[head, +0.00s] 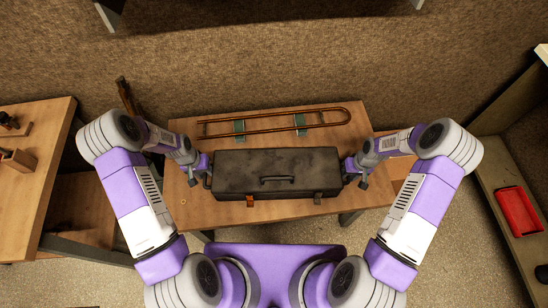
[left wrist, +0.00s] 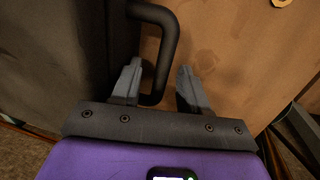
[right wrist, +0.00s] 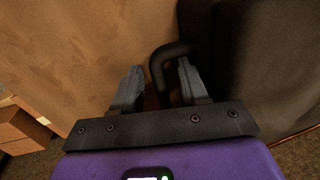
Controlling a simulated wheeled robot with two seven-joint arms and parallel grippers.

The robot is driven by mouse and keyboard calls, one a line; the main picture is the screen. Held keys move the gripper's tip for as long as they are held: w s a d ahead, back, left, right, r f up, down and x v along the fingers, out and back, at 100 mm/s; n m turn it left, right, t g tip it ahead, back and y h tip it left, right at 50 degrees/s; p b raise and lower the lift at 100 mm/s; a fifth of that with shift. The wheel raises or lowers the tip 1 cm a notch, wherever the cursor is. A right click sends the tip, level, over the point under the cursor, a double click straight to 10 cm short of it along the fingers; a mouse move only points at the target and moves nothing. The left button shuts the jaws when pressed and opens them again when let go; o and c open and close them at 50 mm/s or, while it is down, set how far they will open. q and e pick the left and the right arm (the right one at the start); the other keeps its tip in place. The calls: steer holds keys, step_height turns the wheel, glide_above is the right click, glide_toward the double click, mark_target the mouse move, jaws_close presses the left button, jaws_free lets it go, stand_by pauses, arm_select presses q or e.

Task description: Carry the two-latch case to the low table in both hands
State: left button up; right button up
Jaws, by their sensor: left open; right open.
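The dark two-latch case (head: 290,165) lies on a wooden table (head: 190,212), with a handle on top and two latches at its near edge, one orange-brown and one dark. My left gripper (head: 207,178) is at the case's left end, open. In the left wrist view its fingers (left wrist: 158,82) are spread near a dark side handle (left wrist: 168,35), whose lower end lies between them. My right gripper (head: 350,180) is at the right end, open. In the right wrist view the end of another side handle (right wrist: 160,70) reaches between its fingers (right wrist: 158,82).
A long brass slide (head: 270,118) rests on green supports behind the case. A wooden bench (head: 45,150) with small wooden blocks stands at left. A shelf at right holds a red tray (head: 518,212). A brown carpet-like surface lies beyond the table.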

steer(key=shift+r, duration=0.15)
arm_select(q)
step_height(320, 180, up, 8)
steer(key=a, duration=0.1)
steer(key=shift+a+f, duration=0.15)
steer(key=shift+a, duration=0.1)
arm_select(e)
step_height(320, 180, up, 12)
steer(key=d, duration=0.2)
steer(key=shift+d+f, duration=0.15)
steer(key=shift+f, duration=0.1)
arm_select(q)
steer(key=shift+s, duration=0.1)
